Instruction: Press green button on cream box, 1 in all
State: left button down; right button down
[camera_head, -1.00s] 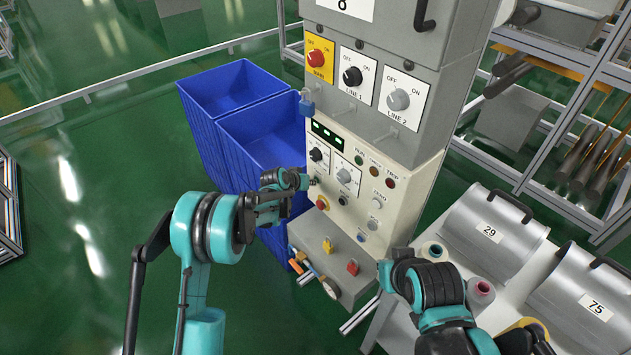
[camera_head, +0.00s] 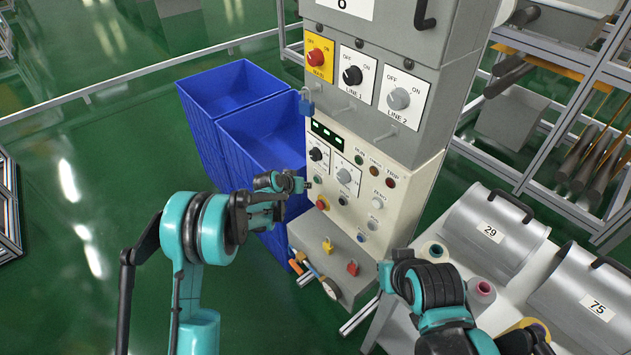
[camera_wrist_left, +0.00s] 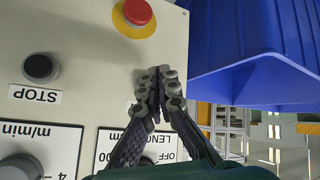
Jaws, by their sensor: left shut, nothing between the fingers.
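The cream box (camera_head: 413,213) stands upright under a grey cabinet, with its sloping control panel facing me. A small round green piece marked RUN (camera_head: 360,159) is in its top row. My left gripper (camera_head: 302,185) is at the panel's left edge. In the left wrist view its fingers (camera_wrist_left: 160,88) are shut and empty, pointing at the panel beside the red button (camera_wrist_left: 137,12) and the black STOP button (camera_wrist_left: 39,67). The fingers cover part of the panel; I see no green button there. My right gripper (camera_head: 384,272) is low at the right; its fingers are unclear.
Blue bins (camera_head: 262,145) stand just left of the box. A grey ledge (camera_head: 325,262) with padlocks juts out below the panel. A white table (camera_head: 410,330) with spools and metal drums is at the right. Green floor is open at the left.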

pick_arm(q)
jog(key=s+a, duration=0.1)
jog(key=a, duration=0.1)
jog(key=s+a, duration=0.1)
jog(key=shift+s+a+b, duration=0.3)
jog(key=shift+s+a, duration=0.05)
dwell(0.6)
jog(key=s+a+r+n+y, duration=0.1)
jog(key=s+a+r, duration=0.3)
jog(key=s+r, duration=0.4)
jog(key=s+a+r+n+y, duration=0.1)
jog(key=s+a+r+y, duration=0.1)
jog(key=s+a+r, duration=0.5)
jog(key=s+a+y, duration=0.1)
jog(key=s+a, duration=0.1)
jog(key=s, duration=0.9)
jog(key=s+a+r+n+y, duration=0.1)
jog(key=s+a, duration=0.2)
jog(key=s, duration=0.9)
jog(key=shift+s+a+y, duration=0.15)
jog(key=shift+s+y, duration=0.05)
jog(key=shift+y, duration=0.1)
